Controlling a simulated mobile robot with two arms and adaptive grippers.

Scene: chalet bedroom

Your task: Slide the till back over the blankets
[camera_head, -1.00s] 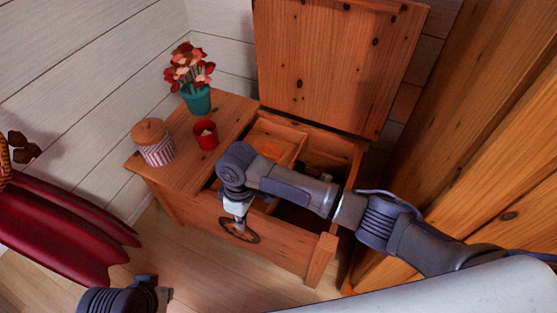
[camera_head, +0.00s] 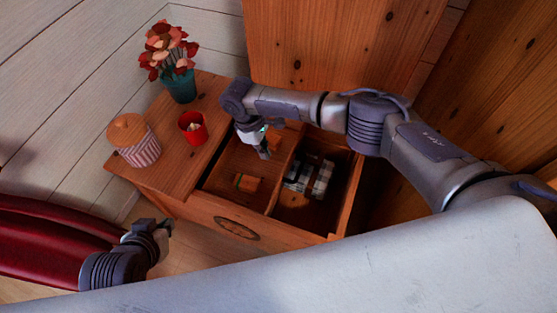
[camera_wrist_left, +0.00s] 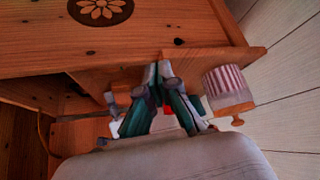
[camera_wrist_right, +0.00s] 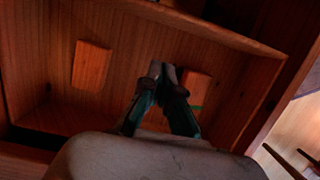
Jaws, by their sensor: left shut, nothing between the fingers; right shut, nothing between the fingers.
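The till (camera_head: 284,175) is a shallow wooden tray in the left part of the open chest (camera_head: 190,208). A dark-and-white plaid blanket (camera_head: 310,178) lies uncovered in the open right part. My right gripper (camera_head: 265,152) is shut and empty, pointing down into the till near its right wall; whether it touches that wall I cannot tell. The right wrist view shows the till's inside (camera_wrist_right: 130,45) around the closed fingers (camera_wrist_right: 163,72). My left gripper (camera_head: 166,226) is shut and empty, in front of the chest's left end. Its closed fingers show in the left wrist view (camera_wrist_left: 159,75).
Small wooden blocks (camera_head: 247,183) lie in the till. A striped jar (camera_head: 134,142), a red cup (camera_head: 193,128) and a potted flower (camera_head: 180,86) stand on the chest's fixed left top. The lid (camera_head: 330,45) stands open behind. Red fabric (camera_head: 50,240) is at left.

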